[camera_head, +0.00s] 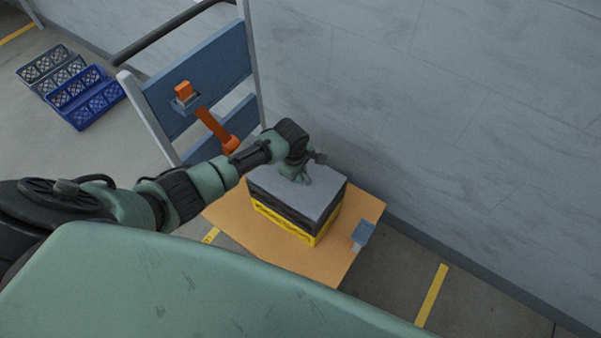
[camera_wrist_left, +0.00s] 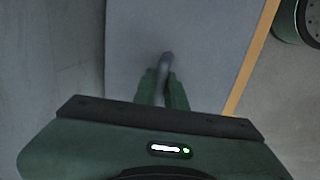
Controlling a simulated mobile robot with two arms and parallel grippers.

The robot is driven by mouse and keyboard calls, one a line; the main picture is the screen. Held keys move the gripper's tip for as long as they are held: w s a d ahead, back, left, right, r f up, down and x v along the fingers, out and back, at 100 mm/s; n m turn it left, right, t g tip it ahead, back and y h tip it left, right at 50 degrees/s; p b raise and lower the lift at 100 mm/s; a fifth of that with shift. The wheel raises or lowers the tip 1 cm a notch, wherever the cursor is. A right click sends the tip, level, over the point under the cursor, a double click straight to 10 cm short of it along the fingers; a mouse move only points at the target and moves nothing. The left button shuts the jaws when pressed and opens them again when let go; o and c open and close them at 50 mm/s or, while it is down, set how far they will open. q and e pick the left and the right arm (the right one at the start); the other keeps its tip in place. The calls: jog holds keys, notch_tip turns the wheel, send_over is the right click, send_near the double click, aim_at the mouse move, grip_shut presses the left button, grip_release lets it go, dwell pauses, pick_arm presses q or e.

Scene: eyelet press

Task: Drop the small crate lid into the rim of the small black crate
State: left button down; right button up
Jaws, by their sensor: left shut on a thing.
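The grey crate lid (camera_head: 318,200) lies flat over the small black crate (camera_head: 282,207) in the head view. I cannot tell whether it sits inside the rim or just above it. The black crate stands on a yellow crate (camera_head: 284,226). My left gripper (camera_head: 303,180) is above the lid, shut on its small handle. In the left wrist view the lid (camera_wrist_left: 210,40) fills the middle, and the gripper's fingers (camera_wrist_left: 163,88) close around the upright grey handle (camera_wrist_left: 166,62). The crate's far sides are hidden. My right gripper is not in view.
The crates stand on an orange-brown board (camera_head: 350,215) with a small blue block (camera_head: 363,234) at its right. A blue panel frame (camera_head: 210,75) with an orange strap stands behind left. A wall (camera_head: 450,120) runs behind. Blue and grey crates (camera_head: 85,97) lie on the floor far left.

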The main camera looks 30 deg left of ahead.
pick_arm(q)
jog(key=shift+f+b, duration=0.3)
jog(key=shift+f, duration=0.45)
jog(key=c, duration=1.4)
grip_release()
jog(key=shift+o, duration=0.2)
jog(key=shift+r+p, duration=3.55)
jog(key=shift+p, duration=0.6)
